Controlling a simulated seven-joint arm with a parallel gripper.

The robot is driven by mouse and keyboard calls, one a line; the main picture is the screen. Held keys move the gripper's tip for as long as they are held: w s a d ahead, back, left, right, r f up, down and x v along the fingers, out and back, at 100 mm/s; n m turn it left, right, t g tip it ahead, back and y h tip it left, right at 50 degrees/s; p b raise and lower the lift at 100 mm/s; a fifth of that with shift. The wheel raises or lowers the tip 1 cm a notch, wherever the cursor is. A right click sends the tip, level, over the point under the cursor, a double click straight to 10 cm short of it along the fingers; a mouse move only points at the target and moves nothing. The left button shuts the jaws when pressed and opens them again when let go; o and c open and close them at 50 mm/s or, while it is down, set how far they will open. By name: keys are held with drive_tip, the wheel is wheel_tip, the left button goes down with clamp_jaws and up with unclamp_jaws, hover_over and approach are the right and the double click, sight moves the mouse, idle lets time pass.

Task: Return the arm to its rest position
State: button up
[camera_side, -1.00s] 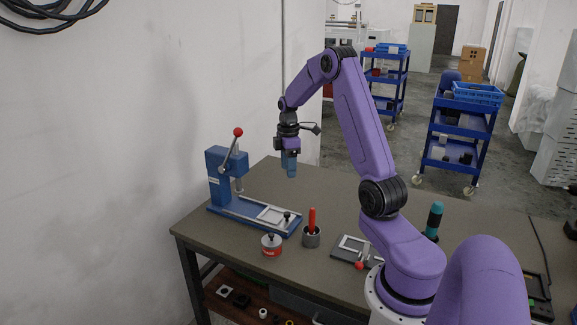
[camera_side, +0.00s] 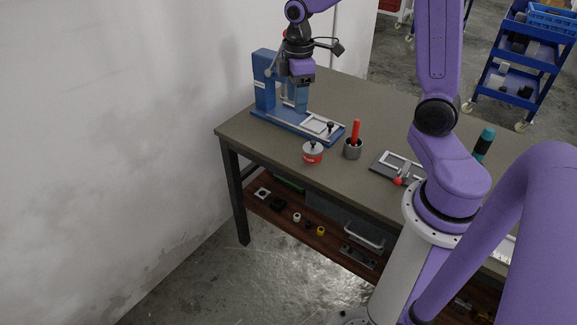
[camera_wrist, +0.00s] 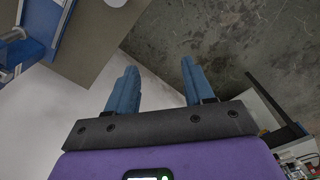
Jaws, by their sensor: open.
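My gripper (camera_side: 300,104) hangs over the workbench with its blue fingers pointing down. In the side view it overlaps the blue lever press (camera_side: 264,82) and hides part of its lever. I cannot tell from this view how far it stands from the press. In the wrist view the two fingers of my gripper (camera_wrist: 158,78) are spread apart with nothing between them. Behind them are pale wall and grey floor.
On the workbench (camera_side: 235,125) stand a red-and-white round pot (camera_side: 312,154), a grey cup (camera_side: 352,150) with a red-handled tool (camera_side: 356,131), a small fixture (camera_side: 387,164) and a teal-handled tool (camera_side: 484,141). A blue cart (camera_side: 520,75) stands behind at right. The wall is at left.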

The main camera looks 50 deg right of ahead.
drive_tip(key=s+a+n, duration=0.1)
drive_tip(key=s+a, duration=0.4)
drive_tip(key=s, duration=0.6)
drive_tip(key=s+a+r+n, duration=0.1)
drive_tip(key=s+a, duration=0.4)
drive_tip(key=s, duration=0.7)
drive_tip(key=shift+a, duration=0.35)
